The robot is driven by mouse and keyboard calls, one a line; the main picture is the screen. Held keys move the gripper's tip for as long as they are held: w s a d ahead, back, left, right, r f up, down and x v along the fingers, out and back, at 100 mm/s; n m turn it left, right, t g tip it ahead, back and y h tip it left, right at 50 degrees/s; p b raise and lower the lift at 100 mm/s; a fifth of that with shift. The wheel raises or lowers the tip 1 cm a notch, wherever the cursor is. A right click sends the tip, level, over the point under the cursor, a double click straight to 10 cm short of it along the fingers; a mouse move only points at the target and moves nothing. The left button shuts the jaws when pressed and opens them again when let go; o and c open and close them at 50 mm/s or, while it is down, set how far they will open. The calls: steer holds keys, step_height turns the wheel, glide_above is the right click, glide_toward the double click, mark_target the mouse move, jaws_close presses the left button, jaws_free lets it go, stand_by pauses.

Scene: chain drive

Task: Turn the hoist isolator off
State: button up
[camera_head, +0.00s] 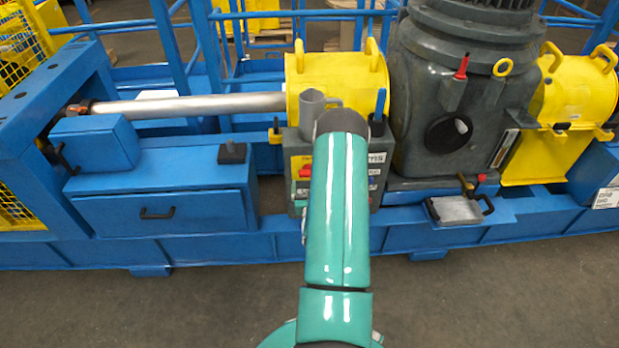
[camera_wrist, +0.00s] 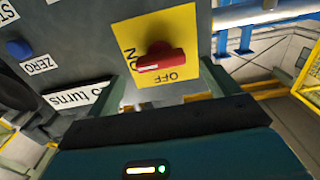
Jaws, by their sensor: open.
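The isolator's red knob (camera_wrist: 160,58) sits on a yellow plate (camera_wrist: 186,22) on a grey panel (camera_wrist: 95,28) in the wrist view. The plate reads ON at the left of the knob and OFF below it, upside down. The knob's handle lies sideways, its left end towards ON. My gripper (camera_wrist: 164,84) is open, with one finger on each side below the knob and nothing seen between them. I cannot tell whether a finger touches the plate. In the head view the yellow plate (camera_head: 301,163) shows left of my arm, and my gripper is hidden.
A blue button (camera_wrist: 18,49) marked ZERO and a label reading "turns" are left of the plate. In the head view, a yellow guard (camera_head: 345,80) stands behind the panel, a grey motor (camera_head: 440,110) to the right, and a blue drawer box (camera_head: 165,200) to the left. The floor in front is clear.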

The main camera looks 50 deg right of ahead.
mark_target(309, 176)
steer(key=x, duration=0.4)
steer(key=shift+w, duration=0.1)
steer(key=c, duration=1)
